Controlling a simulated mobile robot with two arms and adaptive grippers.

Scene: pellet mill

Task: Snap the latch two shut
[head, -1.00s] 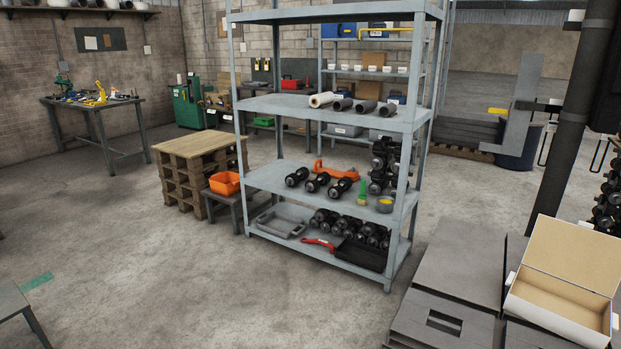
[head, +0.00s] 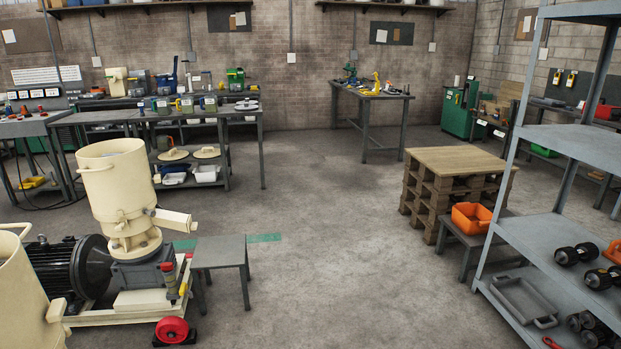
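A pellet mill stands at the lower left, with a cream hopper (head: 118,190) on a dark grey die housing (head: 145,272) and a cream chute (head: 172,219) sticking out to the right. A black motor (head: 72,268) sits on its left. Small red and yellow parts (head: 178,278) show on the housing's right side. I cannot tell which part is latch two, or whether any latch is open or shut. Neither of my grippers is in view.
A small grey table (head: 221,253) stands just right of the mill. A red wheel (head: 172,330) is at the mill's front. A cream vessel (head: 28,300) is cut off at lower left. A grey shelf rack (head: 560,143) stands at right. The middle floor is clear.

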